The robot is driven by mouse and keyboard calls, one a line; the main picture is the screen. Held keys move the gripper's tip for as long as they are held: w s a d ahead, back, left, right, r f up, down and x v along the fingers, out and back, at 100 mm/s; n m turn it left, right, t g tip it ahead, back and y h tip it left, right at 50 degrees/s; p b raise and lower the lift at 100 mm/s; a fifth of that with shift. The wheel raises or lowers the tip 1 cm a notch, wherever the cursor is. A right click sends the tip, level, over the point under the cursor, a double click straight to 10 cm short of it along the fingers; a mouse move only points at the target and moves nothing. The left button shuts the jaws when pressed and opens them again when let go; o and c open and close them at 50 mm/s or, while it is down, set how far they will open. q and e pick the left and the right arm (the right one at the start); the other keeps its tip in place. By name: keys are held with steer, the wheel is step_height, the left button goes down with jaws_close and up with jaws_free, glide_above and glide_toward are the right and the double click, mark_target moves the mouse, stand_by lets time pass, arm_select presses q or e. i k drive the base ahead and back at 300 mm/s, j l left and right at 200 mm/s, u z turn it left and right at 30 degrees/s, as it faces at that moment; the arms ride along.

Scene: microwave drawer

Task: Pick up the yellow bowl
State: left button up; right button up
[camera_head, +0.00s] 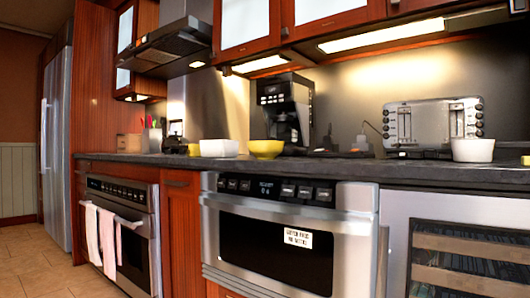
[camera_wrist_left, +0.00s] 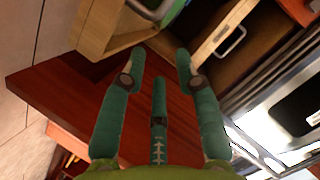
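The yellow bowl (camera_head: 266,149) stands upright on the dark countertop (camera_head: 330,168) in the head view, near its front edge and just right of a white square-sided bowl (camera_head: 219,148). The yellow bowl cannot be made out in the left wrist view. My left gripper (camera_wrist_left: 160,66) shows only in the left wrist view; its teal fingers are spread apart with nothing between them. Behind the fingers is a reddish-brown wooden surface. The distance from my left gripper to the bowl cannot be told. My right gripper is in neither view.
A black coffee machine (camera_head: 286,110) stands behind the yellow bowl. A toaster (camera_head: 432,123) and another white bowl (camera_head: 473,150) are at the right. The microwave drawer (camera_head: 270,240) is below the counter. A wooden open-topped compartment (camera_wrist_left: 100,35) shows near my left fingers.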

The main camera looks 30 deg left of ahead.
mark_target(260, 150)
steer(key=u, duration=1.35)
